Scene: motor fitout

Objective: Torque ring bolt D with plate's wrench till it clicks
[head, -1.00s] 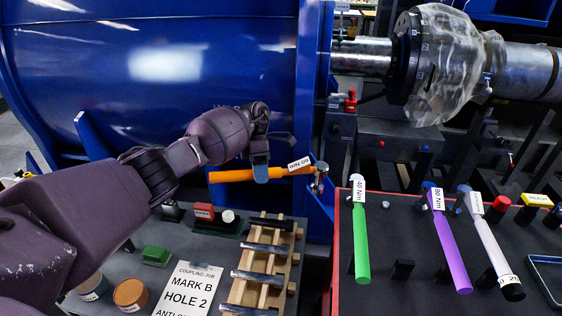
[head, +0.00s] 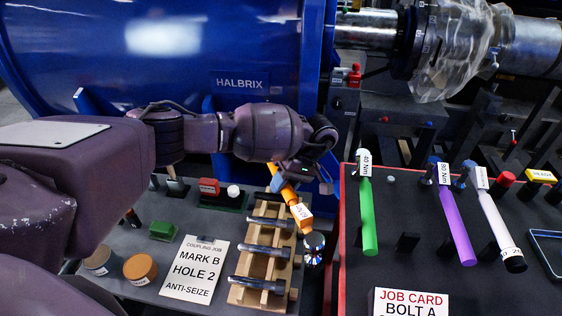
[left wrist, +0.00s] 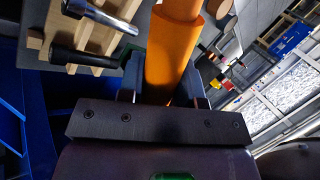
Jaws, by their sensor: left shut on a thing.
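My left gripper (head: 298,180) is shut on an orange wrench (head: 284,188), which hangs tilted with its metal head (head: 314,243) low, near the bolt rack. The wrench's label is hard to read at this angle. The orange handle (left wrist: 173,50) runs between the fingers (left wrist: 160,90) in the left wrist view. A dark ring (head: 418,45) sits on the shaft at the upper right, partly under clear plastic wrap; I cannot make out bolt D. Green 40 Nm (head: 368,215), purple 80 Nm (head: 456,225) and white (head: 494,220) wrenches lie on the dark right bench. My right gripper is not in view.
A wooden rack (head: 240,295) with several bolts stands below the gripper. A coupling card (head: 194,268) reads "MARK B HOLE 2". A job card (head: 410,303) showing "BOLT A" is cut off at the bottom. The blue Halbrix housing (head: 220,40) fills the upper left.

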